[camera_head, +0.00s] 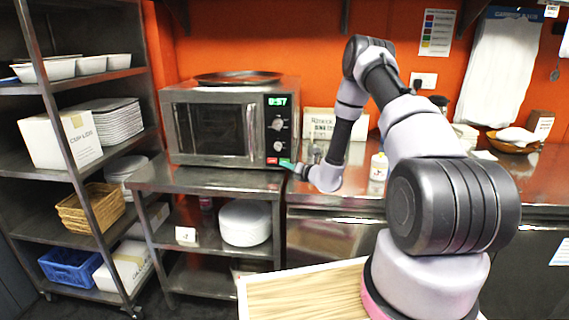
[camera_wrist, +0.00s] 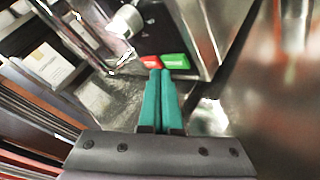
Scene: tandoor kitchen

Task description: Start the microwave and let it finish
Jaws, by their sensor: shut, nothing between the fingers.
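The steel microwave (camera_head: 212,128) stands on a steel table with its door shut. Its green display (camera_head: 277,101) is lit and seems to read 0:57. Two knobs are below the display. The wrist view shows a red button (camera_wrist: 150,62) and a green button (camera_wrist: 175,61) side by side on the panel. My gripper (camera_head: 287,163) is at the panel's lower right corner. Its teal fingers (camera_wrist: 161,73) are shut and empty, with tips close to both buttons. I cannot tell whether they touch. In the head view the fingers hide the green button.
A dark round pan (camera_head: 237,77) lies on the microwave. A steel counter (camera_head: 340,186) adjoins on the right, with boxes behind my forearm. A shelf rack (camera_head: 47,100) with dishes and baskets stands left. A wooden board (camera_head: 300,293) is in front.

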